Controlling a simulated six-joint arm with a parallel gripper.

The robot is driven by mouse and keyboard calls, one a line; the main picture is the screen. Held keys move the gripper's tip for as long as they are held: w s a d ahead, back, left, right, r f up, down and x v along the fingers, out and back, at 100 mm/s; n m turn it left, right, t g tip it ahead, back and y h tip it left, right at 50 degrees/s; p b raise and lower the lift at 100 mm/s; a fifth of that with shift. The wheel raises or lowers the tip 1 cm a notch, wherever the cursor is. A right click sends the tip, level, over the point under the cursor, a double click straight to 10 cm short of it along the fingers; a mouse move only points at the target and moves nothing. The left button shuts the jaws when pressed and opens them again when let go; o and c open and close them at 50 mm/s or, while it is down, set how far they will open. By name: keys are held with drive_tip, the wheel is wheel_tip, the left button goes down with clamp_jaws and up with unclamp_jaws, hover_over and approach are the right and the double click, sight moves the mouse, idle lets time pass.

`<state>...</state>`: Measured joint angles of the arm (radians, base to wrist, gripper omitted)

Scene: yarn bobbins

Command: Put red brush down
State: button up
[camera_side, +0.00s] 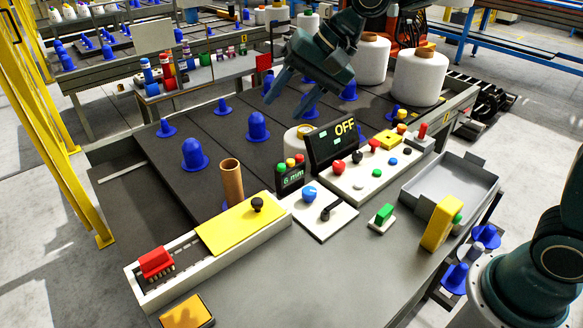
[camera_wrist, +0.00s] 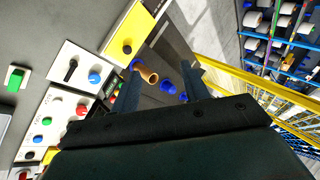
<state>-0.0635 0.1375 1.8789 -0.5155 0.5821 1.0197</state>
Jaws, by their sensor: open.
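The red brush (camera_side: 155,262) stands bristles down in the left end of the long white tray (camera_side: 196,282), at the front left in the side view. I do not see it in the wrist view. My gripper (camera_side: 285,109) is high over the dark panel, far behind and to the right of the brush. Its two fingers are apart with nothing between them. In the wrist view my gripper (camera_wrist: 160,66) also shows spread fingers, with a brown tube and blue pegs beyond them.
A yellow plate (camera_side: 240,224) with a black knob covers the tray's right part. A brown tube (camera_side: 231,183) stands behind it. Blue pegs (camera_side: 194,155) rise from the dark panel. A control panel (camera_side: 360,170) and OFF display (camera_side: 331,146) stand to the right. The grey front surface has free room.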

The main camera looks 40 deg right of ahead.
drive_tip(key=w+a+f+m+g+y, duration=0.1)
drive_tip(key=w+a+f+m+y, duration=0.15)
drive_tip(key=w+a+f, duration=0.4)
drive_tip(key=m+g+y, duration=0.4)
drive_tip(key=m+y, duration=0.2)
drive_tip(key=m, duration=0.3)
approach(153, 254)
drive_tip(key=shift+x, duration=3.55)
drive_tip(key=shift+w+f+h, duration=0.1)
drive_tip(key=shift+h, duration=0.15)
drive_tip(key=shift+x, duration=2.55)
clamp_jaws()
